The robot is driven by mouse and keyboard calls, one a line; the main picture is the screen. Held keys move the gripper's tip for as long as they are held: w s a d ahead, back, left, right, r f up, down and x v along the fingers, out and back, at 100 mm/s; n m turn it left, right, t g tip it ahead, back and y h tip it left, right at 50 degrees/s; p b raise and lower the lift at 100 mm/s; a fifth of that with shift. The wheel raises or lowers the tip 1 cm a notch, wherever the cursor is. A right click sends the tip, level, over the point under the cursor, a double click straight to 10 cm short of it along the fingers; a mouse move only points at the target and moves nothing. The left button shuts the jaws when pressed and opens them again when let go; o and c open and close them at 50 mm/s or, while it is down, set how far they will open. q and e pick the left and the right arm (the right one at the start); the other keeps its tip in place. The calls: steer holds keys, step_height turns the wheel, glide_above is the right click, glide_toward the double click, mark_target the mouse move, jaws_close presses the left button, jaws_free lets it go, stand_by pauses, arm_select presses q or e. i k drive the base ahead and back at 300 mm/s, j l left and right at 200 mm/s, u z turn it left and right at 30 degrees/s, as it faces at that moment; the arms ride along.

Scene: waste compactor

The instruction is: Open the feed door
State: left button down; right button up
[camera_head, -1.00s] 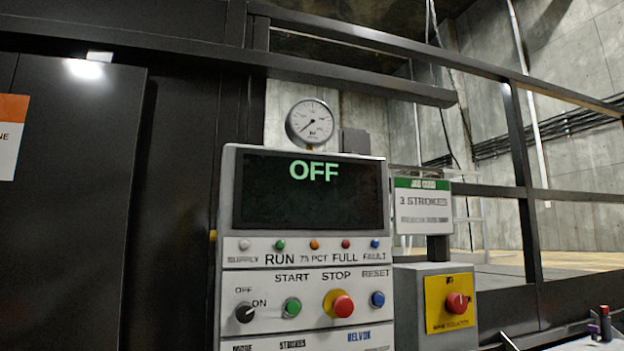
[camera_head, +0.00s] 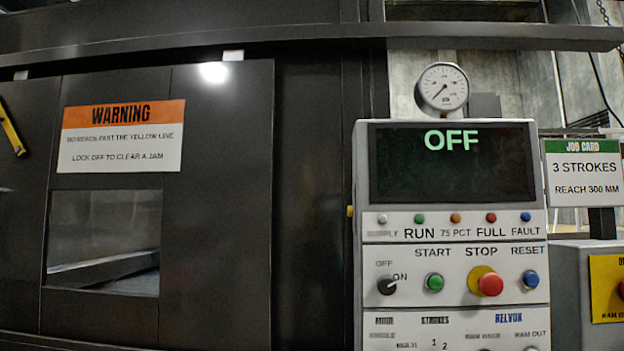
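The feed door appears to be the dark panel (camera_head: 218,215) left of the control panel, with an orange and white warning sign (camera_head: 121,136) on it. Below the sign is a rectangular window or opening (camera_head: 102,242) with a pale slanted bar inside. A yellow handle-like bar (camera_head: 11,128) shows at the far left edge. I cannot tell from this view whether the door is latched. Neither of my grippers is in view.
The control panel (camera_head: 455,250) stands at right, its display (camera_head: 452,163) reading OFF. A pressure gauge (camera_head: 442,89) sits above it. A job card (camera_head: 583,173) and a yellow-labelled box (camera_head: 570,280) are farther right. A dark rail (camera_head: 300,42) crosses the top.

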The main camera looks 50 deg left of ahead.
mark_target(216, 287)
steer(key=u, duration=2.5)
